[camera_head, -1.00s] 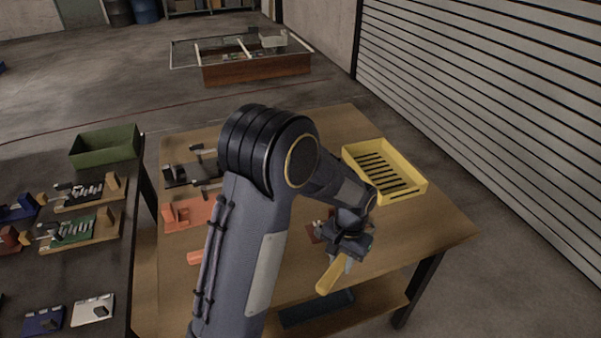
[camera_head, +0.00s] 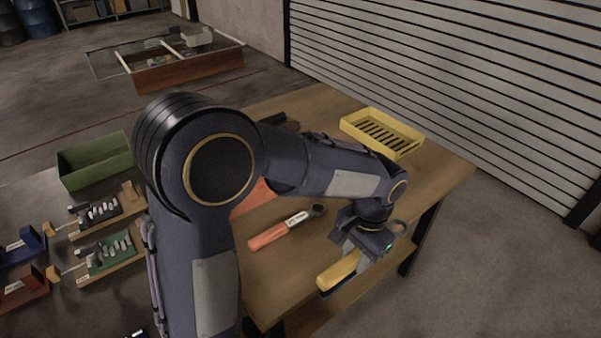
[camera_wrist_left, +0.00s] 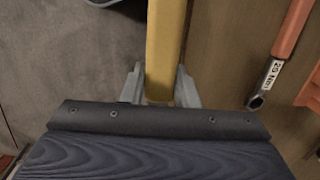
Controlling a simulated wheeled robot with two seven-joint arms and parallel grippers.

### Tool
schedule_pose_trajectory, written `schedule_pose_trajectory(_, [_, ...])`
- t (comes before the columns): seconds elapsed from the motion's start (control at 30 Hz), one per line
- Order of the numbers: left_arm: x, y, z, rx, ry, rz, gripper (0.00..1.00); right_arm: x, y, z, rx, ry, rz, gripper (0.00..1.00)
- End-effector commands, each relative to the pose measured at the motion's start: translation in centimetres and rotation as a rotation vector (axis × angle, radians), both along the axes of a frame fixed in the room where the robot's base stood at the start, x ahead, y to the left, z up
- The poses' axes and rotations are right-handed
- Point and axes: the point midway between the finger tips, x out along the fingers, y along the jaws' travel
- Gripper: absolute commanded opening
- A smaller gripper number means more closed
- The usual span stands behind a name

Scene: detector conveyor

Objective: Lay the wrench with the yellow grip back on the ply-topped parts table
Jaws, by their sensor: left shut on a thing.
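My left gripper (camera_head: 352,256) is shut on the yellow grip of the wrench (camera_head: 337,273). The grip points down and left in the head view, and a grey ring end shows beyond the gripper. In the left wrist view the yellow grip (camera_wrist_left: 165,45) runs between the two fingers (camera_wrist_left: 160,86). The ply-topped parts table (camera_head: 432,180) lies below and left of the gripper. The wrench is near the table's front right edge, with grey floor on one side of it in the wrist view. Its height above the top is unclear. My right gripper is not in view.
A yellow slotted tray (camera_head: 410,148) stands at the back right. The table between them looks clear.

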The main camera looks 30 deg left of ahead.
Motion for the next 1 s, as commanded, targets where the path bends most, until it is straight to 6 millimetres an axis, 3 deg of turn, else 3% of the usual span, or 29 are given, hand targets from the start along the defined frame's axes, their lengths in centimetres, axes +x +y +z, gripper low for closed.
schedule_pose_trajectory(0.17, [0.5,2.9,-1.1,0.002,0.001,0.005,0.00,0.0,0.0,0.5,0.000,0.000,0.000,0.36])
schedule_pose_trajectory(0.37, [1.4,7.8,-3.3,0.002,0.003,0.007,0.00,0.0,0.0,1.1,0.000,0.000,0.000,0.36])
schedule_pose_trajectory(0.5, [1.8,10.4,-5.9,0.002,0.004,0.004,0.00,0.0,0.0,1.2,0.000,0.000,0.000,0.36])
schedule_pose_trajectory(0.7, [2.2,12.4,-8.4,0.001,0.000,0.002,0.00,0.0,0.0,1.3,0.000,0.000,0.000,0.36])
schedule_pose_trajectory(0.87, [2.4,13.2,-9.3,0.001,0.000,0.001,0.00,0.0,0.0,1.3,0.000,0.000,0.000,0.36])
schedule_pose_trajectory(1.0, [2.4,13.6,-11.5,0.002,0.003,-0.001,0.00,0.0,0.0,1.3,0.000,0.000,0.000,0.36])
